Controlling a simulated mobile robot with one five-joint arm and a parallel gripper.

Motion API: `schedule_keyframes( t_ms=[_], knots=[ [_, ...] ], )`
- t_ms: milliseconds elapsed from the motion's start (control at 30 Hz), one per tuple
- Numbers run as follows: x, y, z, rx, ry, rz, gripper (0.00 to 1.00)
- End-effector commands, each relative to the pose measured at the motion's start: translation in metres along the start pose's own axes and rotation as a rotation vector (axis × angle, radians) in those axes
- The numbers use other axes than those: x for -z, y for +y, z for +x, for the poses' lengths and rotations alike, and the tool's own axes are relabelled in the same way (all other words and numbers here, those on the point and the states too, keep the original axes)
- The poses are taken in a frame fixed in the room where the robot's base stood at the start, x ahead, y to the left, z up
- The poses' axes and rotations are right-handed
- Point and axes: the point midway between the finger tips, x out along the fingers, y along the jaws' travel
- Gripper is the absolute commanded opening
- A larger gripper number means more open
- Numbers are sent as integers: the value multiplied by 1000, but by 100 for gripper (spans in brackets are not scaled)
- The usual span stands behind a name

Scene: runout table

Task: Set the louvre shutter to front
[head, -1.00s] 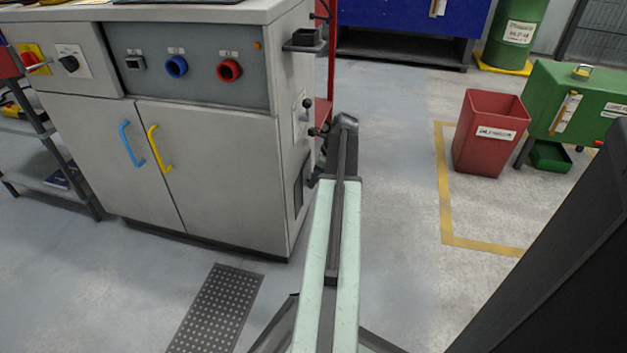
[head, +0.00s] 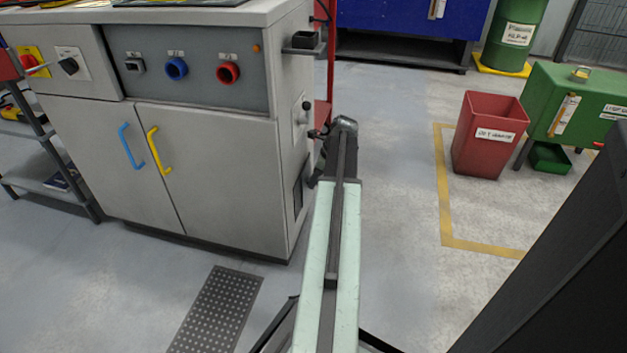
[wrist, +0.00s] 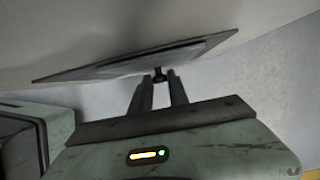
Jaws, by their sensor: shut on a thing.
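The louvre shutter (head: 298,196) is a dark panel low on the right side face of the grey cabinet, seen very obliquely in the head view. In the wrist view it appears as a thin dark plate (wrist: 95,70) against the pale cabinet wall. A small black knob (wrist: 160,74) stands off the plate. My gripper (wrist: 160,82) has its two fingers close together around this knob and is shut on it. In the head view my arm hides most of the gripper. The slats and the shutter's exact setting cannot be made out.
The grey cabinet (head: 215,185) has blue and yellow door handles. Small black knobs (head: 307,104) stick out of its side above the shutter. A red bin (head: 487,150) and a green box (head: 580,105) stand to the right. The floor (head: 400,200) between is clear.

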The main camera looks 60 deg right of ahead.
Motion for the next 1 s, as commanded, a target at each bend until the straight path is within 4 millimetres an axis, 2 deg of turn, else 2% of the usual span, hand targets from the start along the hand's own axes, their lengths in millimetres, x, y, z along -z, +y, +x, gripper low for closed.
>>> schedule_keyframes(
  t_ms=[667,767,1000],
  knots=[
    [-1,3,0,-1,0,-1,0],
    [-1,15,0,-1,0,-2,0],
    [-1,67,0,-2,0,-3,0]
  ],
)
